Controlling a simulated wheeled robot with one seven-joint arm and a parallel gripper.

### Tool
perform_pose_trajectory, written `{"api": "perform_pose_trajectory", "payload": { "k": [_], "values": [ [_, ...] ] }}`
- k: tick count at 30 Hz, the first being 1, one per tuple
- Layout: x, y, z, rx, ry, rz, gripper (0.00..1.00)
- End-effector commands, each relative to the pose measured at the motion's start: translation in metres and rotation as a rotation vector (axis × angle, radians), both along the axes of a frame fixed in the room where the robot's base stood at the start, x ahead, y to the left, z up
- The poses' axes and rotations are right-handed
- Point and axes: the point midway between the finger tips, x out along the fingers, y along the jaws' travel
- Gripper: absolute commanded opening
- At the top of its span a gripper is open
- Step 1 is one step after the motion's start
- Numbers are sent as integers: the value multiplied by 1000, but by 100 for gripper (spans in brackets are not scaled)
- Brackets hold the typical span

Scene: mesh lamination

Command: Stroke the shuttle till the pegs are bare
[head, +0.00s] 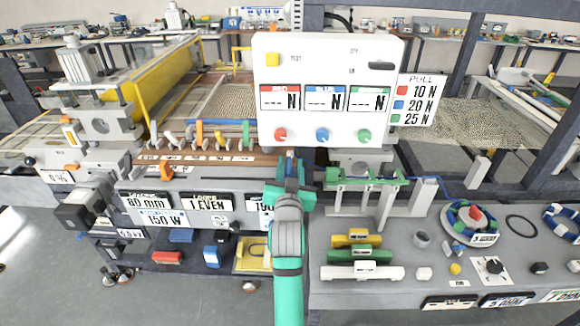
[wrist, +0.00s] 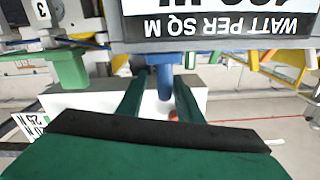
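My gripper (head: 290,172) is at the right end of a brown bar (head: 265,160), below the white display panel. In the wrist view my gripper (wrist: 160,92) has its two green fingers apart, with a blue peg (wrist: 165,82) between them. Gaps show beside the peg, so I see no firm hold. Several small pegs or levers, including orange (head: 200,133), yellow (head: 218,138) and green (head: 246,133) ones, stand along the bar to the left. I cannot tell which part is the shuttle.
The display panel (head: 328,60) stands just above my gripper. A green pronged rack (head: 365,178) is to the right. Yellow (head: 358,238), green (head: 358,256) and white (head: 362,273) blocks lie on the grey bench (head: 410,292). A coiled reel (head: 472,221) lies farther right.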

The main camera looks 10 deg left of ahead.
Motion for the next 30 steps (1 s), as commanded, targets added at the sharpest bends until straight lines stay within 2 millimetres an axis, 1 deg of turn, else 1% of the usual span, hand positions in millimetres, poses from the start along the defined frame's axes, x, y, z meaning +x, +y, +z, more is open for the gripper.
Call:
{"api": "perform_pose_trajectory", "payload": {
  "k": [5, 8, 11, 18, 21, 24, 30],
  "values": [
    [-3, 0, 0, 0, 0, 1, 33],
    [-11, -1, -1, 0, 0, 1, 33],
    [-26, -2, -1, 0, 0, 1, 33],
    [-72, -6, -1, 0, 0, 0, 33],
    [-87, -8, 0, 0, -1, 0, 33],
    [-98, -9, -1, 0, 0, -1, 33],
    [-108, -10, 0, 0, 0, -1, 33]
  ]
}}
